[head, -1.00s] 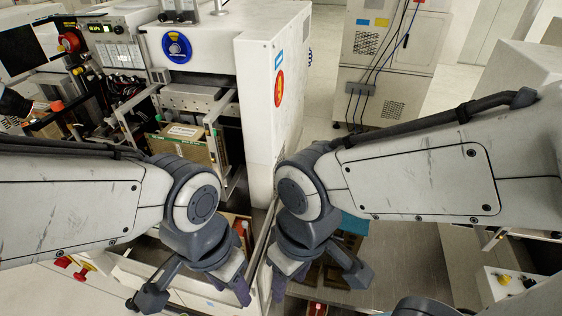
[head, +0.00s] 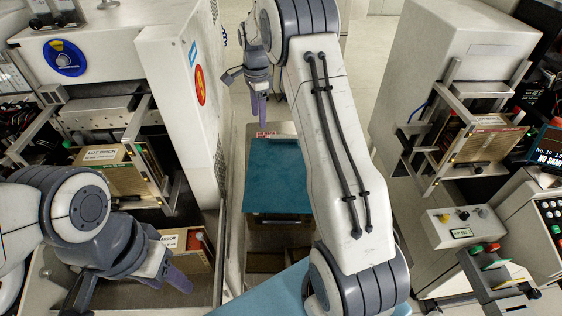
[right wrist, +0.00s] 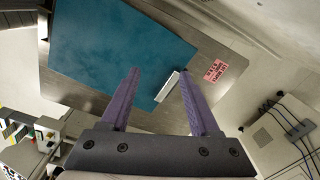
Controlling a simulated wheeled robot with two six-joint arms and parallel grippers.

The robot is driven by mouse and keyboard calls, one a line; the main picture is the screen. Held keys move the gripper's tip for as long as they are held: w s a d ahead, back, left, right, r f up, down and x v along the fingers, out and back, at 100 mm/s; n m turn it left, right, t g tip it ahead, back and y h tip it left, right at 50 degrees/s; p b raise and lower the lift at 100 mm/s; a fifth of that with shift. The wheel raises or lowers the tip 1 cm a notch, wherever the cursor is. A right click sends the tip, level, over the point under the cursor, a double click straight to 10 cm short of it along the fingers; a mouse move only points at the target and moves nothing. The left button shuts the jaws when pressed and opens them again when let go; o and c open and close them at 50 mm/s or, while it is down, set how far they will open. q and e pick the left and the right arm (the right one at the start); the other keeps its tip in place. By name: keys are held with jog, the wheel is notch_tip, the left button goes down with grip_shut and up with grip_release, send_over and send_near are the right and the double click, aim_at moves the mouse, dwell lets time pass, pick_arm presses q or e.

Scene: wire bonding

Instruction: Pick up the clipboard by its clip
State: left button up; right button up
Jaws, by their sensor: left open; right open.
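A flat teal board (right wrist: 115,50) with a pale bar like a clip (right wrist: 168,86) on one edge lies on a metal surface. It looks like the clipboard. In the head view the teal board (head: 278,180) lies between the machines, and its clip cannot be made out. My right gripper (head: 259,106) is over the board's far end. In the right wrist view its purple fingers (right wrist: 160,72) are spread, and the pale bar appears between them, closer to the right finger. I cannot tell the gap in height. My left gripper (head: 178,280) is open and low at the left.
A red-lettered label (right wrist: 215,70) is on the metal surface beside the board. A white machine (head: 180,90) stands at the left, close to my right gripper. A second machine (head: 440,70) and a control box (head: 465,225) stand at the right. Cartons (head: 108,170) sit at the left.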

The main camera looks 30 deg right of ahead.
jog(key=w+d+f+m, duration=0.1)
jog(key=d+f+m, duration=0.3)
jog(key=d, duration=0.5)
jog(key=m+p, duration=0.1)
send_over(283, 136)
jog(key=f, duration=0.3)
jog(key=shift+s+a+f, duration=0.25)
jog(key=shift+s+f, duration=0.05)
jog(key=shift+f, duration=0.05)
jog(key=f, duration=0.1)
jog(key=f+p, duration=0.1)
jog(key=f, duration=0.1)
jog(key=f+p, duration=0.1)
jog(key=f, duration=0.1)
jog(key=shift+w+d+f, duration=0.2)
jog(key=shift+w+d, duration=0.05)
jog(key=shift+d, duration=0.05)
jog(key=shift+f, duration=0.25)
grip_shut()
